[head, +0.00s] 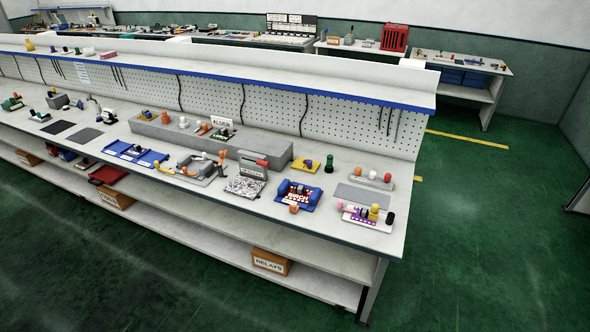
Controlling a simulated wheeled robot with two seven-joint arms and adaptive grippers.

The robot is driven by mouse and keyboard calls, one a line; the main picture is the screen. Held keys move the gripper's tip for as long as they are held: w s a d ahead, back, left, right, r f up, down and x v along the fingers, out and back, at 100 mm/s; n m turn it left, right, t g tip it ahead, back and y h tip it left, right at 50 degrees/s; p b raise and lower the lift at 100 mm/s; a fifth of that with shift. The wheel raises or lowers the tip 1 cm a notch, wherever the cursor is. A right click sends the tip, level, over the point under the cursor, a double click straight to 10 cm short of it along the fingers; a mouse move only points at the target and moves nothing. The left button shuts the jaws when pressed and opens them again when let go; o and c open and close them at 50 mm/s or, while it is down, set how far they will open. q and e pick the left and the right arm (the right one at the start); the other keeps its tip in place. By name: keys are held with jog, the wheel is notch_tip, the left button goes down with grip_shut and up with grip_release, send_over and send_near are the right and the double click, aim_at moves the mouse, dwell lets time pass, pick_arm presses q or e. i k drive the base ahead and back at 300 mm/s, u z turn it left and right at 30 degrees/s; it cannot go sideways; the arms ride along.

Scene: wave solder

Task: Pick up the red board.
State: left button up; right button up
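No thing is clearly a red board at this size. A small upright red piece (262,163) shows at the rack-like holder (252,170) in the middle of the workbench, beside a green piece. A flat dark-red item (107,175) lies on the shelf under the bench, at the left. A blue board or tray (313,189) with red and white parts lies near the right end of the bench. Neither of my grippers is in view.
The long workbench (230,209) carries several small parts and trays, with a grey raised block (170,133) behind them. A pegboard (345,129) and upper shelf close off the back. Boxes (270,262) sit below. Green floor (480,230) is open at right.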

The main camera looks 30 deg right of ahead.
aim_at(299, 193)
jog(key=z, duration=0.4)
jog(key=i, duration=1.75)
jog(key=z, duration=0.35)
